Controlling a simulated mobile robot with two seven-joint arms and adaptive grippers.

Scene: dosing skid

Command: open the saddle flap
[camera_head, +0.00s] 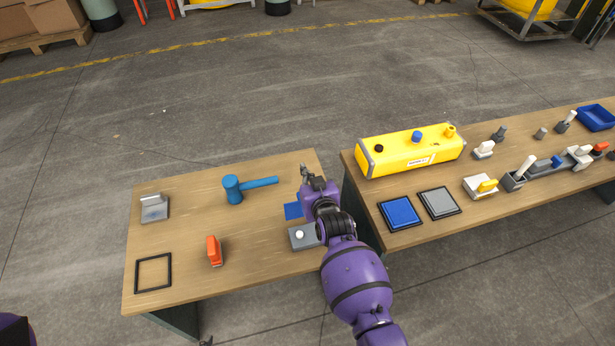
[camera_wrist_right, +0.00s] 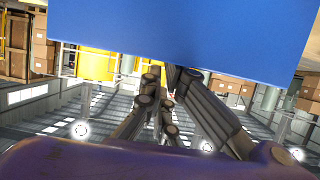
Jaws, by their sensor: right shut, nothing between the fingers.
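A blue panel (camera_head: 292,211), which looks like the saddle flap, shows beside my right gripper (camera_head: 304,172) on the left table. My right arm hides part of it. In the right wrist view a large blue panel (camera_wrist_right: 185,30) fills the top, close to the camera. There, my right gripper (camera_wrist_right: 168,92) has its fingers together and empty, at the panel's lower edge. I cannot tell whether they touch it. A small dark tip (camera_head: 206,341) at the head view's bottom edge may be my left gripper; its jaws are not clear.
A grey block with a white knob (camera_head: 304,237) lies beside my right arm. A blue mallet (camera_head: 235,189), orange piece (camera_head: 214,251), black frame (camera_head: 138,274) and grey bracket (camera_head: 155,208) lie leftward. The right table holds a yellow box (camera_head: 400,158). A gap separates the tables.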

